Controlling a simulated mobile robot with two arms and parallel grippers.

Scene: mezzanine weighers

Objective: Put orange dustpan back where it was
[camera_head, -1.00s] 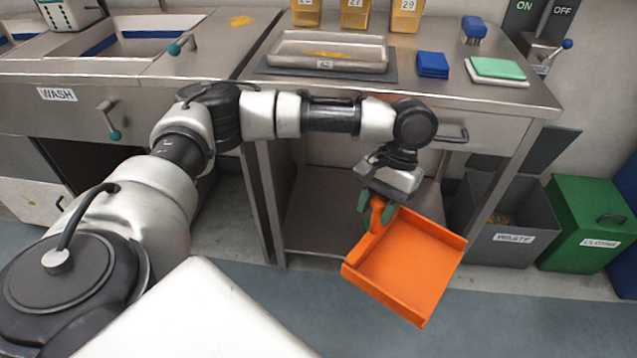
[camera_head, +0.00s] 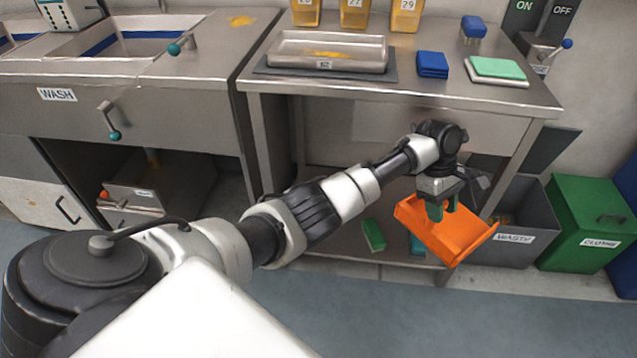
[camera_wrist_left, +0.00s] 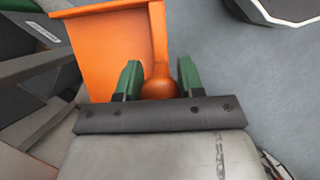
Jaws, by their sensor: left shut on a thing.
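The orange dustpan (camera_head: 462,232) hangs in the air in front of the right part of the steel table, tilted. My left gripper (camera_head: 441,209) is shut on its handle. In the left wrist view the dustpan's pan (camera_wrist_left: 110,50) lies up and left, and its round handle end (camera_wrist_left: 159,88) sits between the green fingers of my left gripper (camera_wrist_left: 158,82). My right gripper is in neither view.
The table's lower shelf (camera_head: 345,240) holds a green block (camera_head: 373,235) and a teal item (camera_head: 417,245). A grey waste bin (camera_head: 528,218) and green cloths bin (camera_head: 590,225) stand to the right. A tray (camera_head: 328,50) and cloths lie on the tabletop. The floor in front is clear.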

